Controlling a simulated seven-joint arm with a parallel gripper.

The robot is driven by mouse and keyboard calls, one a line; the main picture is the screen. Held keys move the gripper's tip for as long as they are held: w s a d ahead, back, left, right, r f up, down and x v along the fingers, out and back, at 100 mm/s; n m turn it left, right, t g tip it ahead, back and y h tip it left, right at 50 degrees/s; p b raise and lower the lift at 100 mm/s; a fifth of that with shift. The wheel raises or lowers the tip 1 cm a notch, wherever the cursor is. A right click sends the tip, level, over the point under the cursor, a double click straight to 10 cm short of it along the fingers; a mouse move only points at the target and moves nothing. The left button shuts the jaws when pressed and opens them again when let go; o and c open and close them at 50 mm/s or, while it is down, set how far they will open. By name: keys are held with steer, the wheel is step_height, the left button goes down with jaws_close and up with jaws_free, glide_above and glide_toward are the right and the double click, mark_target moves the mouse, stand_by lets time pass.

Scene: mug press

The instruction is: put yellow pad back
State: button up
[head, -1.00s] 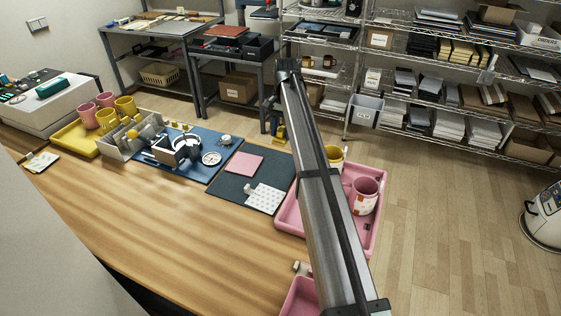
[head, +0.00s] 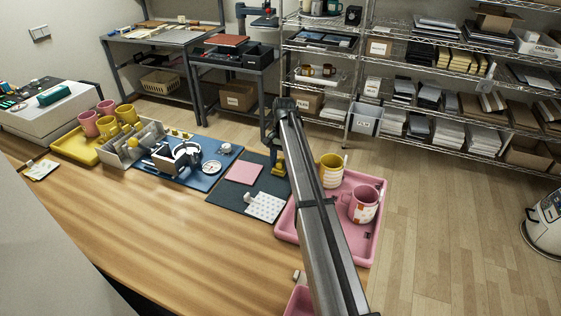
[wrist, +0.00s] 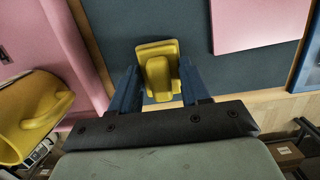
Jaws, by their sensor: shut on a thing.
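My gripper (wrist: 160,88) is shut on the yellow pad (wrist: 158,62), whose block shape shows between the two blue fingers in the wrist view. In the head view my gripper (head: 277,155) hangs over the right end of the dark mat (head: 225,196), with the yellow pad (head: 280,170) at its lower end. The pad appears above the mat; the exact gap is hard to tell. A pink square pad (head: 244,173) and a white dotted pad (head: 265,207) lie on the mat. The pink pad also shows in the wrist view (wrist: 255,22).
A pink tray (head: 372,245) with a yellow striped mug (head: 330,171) and a pink mug (head: 363,204) stands right of the mat. Left are a blue mat (head: 222,152) with a press, a grey compartment box (head: 116,157) and a yellow tray (head: 72,149).

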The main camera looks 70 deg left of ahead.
steer(key=o, duration=1)
steer(key=shift+f, duration=0.1)
steer(key=r, duration=0.4)
steer(key=w+r, duration=0.1)
steer(key=r, duration=0.3)
steer(key=a+r, duration=0.1)
steer(key=r, duration=0.3)
steer(key=shift+w+a+r, duration=0.1)
steer(key=shift+w, duration=0.05)
